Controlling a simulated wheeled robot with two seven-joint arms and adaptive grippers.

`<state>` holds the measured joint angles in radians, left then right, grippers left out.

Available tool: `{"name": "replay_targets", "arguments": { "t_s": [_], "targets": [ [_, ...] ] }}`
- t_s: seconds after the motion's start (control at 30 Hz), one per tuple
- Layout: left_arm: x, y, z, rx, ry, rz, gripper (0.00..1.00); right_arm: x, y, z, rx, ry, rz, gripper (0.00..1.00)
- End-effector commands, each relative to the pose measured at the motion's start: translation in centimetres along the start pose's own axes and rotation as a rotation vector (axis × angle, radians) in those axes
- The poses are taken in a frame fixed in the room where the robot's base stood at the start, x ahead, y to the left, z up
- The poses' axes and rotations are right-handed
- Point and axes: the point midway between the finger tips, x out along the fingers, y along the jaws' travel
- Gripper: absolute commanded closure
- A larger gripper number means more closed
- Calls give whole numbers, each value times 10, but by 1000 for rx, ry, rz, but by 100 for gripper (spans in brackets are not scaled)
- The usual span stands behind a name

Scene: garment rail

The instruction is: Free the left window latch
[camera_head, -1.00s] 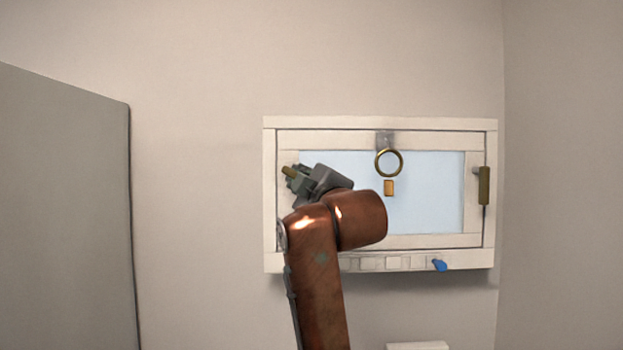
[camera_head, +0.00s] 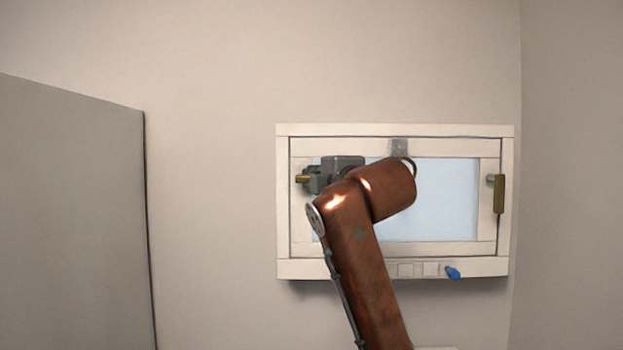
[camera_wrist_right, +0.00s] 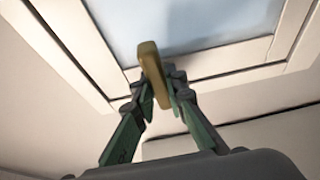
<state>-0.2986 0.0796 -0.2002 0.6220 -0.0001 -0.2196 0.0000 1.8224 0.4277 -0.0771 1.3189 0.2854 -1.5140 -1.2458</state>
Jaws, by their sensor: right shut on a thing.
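The window (camera_head: 395,131) has a pale frame around a light blue pane. Its left latch (camera_head: 302,179) is a brass handle at the left side of the frame, lying about level, its tip pointing left. My right gripper (camera_head: 312,179) is shut on it. In the right wrist view, the latch (camera_wrist_right: 151,66) stands between the two fingers of the gripper (camera_wrist_right: 158,88). The right latch (camera_head: 499,193) hangs upright on the right side of the frame. My left gripper is not in view.
A blue item (camera_head: 453,272) and pale blocks (camera_head: 430,269) are on the sill. A grey panel (camera_head: 75,220) stands at the left.

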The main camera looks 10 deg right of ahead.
Motion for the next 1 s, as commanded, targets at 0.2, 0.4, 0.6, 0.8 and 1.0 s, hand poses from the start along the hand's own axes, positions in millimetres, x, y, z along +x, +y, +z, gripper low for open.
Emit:
{"name": "replay_targets", "arguments": {
  "t_s": [0.2, 0.4, 0.6, 0.8, 1.0],
  "targets": [
    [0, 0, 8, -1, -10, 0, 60, 1, -1, -1, -5, 1, -3, 100],
    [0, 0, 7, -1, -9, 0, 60, 1, -1, -1, -4, 1, -3, 84],
    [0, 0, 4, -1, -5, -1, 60, 0, -1, 0, -3, 0, -2, 70],
    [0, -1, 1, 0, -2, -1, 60, 0, 0, 0, -3, 0, -1, 70],
    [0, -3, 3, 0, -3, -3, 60, -9, 1, 0, -3, 0, 2, 70]
  ]
}}
